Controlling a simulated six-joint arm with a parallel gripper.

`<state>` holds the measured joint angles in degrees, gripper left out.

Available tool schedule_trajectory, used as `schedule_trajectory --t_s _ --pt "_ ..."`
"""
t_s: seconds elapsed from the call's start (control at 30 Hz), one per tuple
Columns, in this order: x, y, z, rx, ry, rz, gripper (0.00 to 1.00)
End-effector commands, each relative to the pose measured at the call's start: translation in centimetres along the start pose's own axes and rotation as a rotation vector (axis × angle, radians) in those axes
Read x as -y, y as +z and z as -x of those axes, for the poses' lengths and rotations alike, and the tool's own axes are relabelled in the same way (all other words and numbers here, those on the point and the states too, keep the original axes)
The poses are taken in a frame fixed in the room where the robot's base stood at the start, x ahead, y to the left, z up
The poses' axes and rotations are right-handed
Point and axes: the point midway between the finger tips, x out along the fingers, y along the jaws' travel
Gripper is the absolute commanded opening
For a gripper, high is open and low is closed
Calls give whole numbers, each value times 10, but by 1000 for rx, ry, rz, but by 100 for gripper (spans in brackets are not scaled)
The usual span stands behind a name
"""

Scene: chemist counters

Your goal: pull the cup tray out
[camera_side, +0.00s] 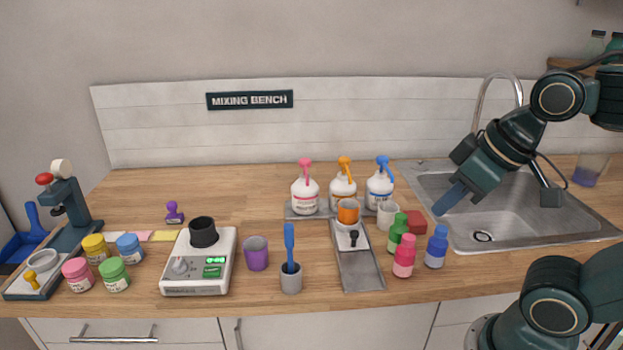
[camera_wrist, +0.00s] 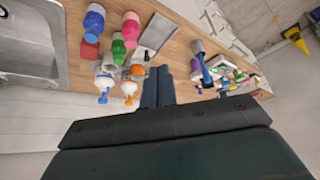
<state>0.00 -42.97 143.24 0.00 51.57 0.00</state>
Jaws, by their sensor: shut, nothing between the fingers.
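The cup tray (camera_side: 362,272) is a long grey tray on the wooden counter, running forward from the pump bottles; it also shows in the wrist view (camera_wrist: 158,32). An orange cup (camera_side: 348,211) stands at its back end, above a white part with a small black knob (camera_side: 353,237). My gripper (camera_side: 441,207) is shut and empty, above the left edge of the sink, to the right of the tray and apart from it. In the wrist view my closed fingers (camera_wrist: 158,86) point toward the counter and hide part of it.
Three pump bottles (camera_side: 305,188) stand behind the tray. Green, pink and blue bottles (camera_side: 437,247), a red block (camera_side: 414,222) and a white cup (camera_side: 387,215) stand to its right. A grey cup with a blue tool (camera_side: 291,279) stands to its left. The sink (camera_side: 490,215) is at right.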

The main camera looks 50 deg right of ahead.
Motion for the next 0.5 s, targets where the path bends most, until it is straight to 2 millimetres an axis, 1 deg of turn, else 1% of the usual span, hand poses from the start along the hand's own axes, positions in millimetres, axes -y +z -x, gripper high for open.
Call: schedule_trajectory --t_s 0.37,0.43,0.5 --pt "0 0 0 0 0 0 0" --pt "0 0 0 0 0 0 10" --pt "0 -1 0 2 0 -5 24"
